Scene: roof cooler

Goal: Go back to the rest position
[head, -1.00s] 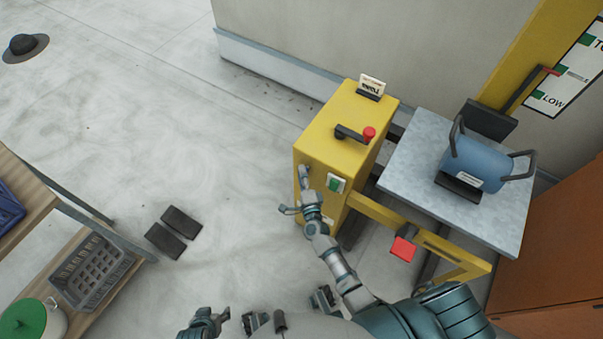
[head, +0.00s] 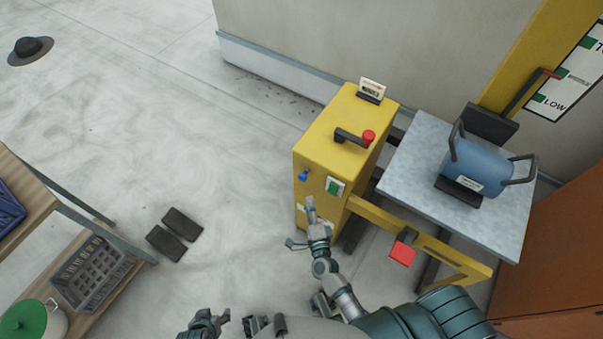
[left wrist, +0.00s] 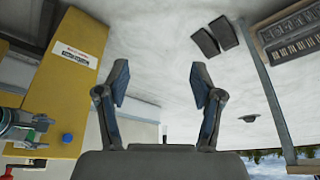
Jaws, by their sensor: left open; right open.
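My right gripper (head: 301,223) is open and empty in the head view, in front of the lower front face of a yellow cabinet (head: 338,125). It is below a blue button (head: 303,175) and apart from it. My left gripper (head: 206,323) is low at the bottom edge of the head view, over bare floor. In the left wrist view its two fingers (left wrist: 160,84) are spread wide with nothing between them. That view also shows the yellow cabinet (left wrist: 72,85) and the blue button (left wrist: 67,138) at the left.
A grey platform (head: 420,165) carrying a blue container (head: 475,165) stands right of the cabinet. A red pedal-like block (head: 402,253) sits by a yellow frame. A shelf with a grey basket (head: 92,275) is at left.

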